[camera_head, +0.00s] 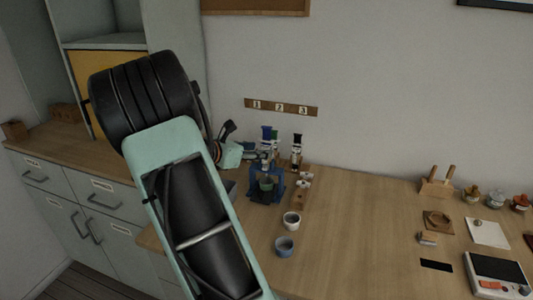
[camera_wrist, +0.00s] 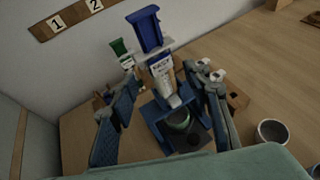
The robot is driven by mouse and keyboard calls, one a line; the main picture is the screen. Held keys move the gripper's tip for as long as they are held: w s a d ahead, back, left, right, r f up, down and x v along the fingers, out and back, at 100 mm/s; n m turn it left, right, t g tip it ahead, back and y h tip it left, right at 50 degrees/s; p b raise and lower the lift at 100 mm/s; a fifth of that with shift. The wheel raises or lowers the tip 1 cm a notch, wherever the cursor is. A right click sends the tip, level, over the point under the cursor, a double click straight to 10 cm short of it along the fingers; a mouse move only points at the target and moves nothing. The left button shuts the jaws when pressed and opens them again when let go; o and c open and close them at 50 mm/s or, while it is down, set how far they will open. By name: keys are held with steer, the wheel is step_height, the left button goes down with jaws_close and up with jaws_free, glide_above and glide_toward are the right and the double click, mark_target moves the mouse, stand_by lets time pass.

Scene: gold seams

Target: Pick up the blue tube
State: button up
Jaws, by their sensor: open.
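The blue tube (camera_wrist: 149,32) has a blue top and a white labelled body. In the wrist view it stands tilted in the picture, between the two fingers of my gripper (camera_wrist: 160,78). The fingers are spread, one on each side of its lower body, and I see no clear contact. In the head view the blue tube (camera_head: 267,134) stands at the back of the counter by the wall. There my gripper (camera_head: 238,150) is partly hidden behind my arm.
A blue stand (camera_wrist: 160,113) with a green cup (camera_wrist: 179,119) is just below the tube. A green-topped tube (camera_wrist: 119,48) stands behind it, left. A dark-topped tube (camera_head: 297,141) is to the right. White (camera_head: 292,219) and blue-grey (camera_head: 285,246) cups stand in front.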

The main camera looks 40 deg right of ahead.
mark_target(267, 164)
steer(key=x, duration=0.5)
steer(key=shift+s, duration=0.1)
jaws_close()
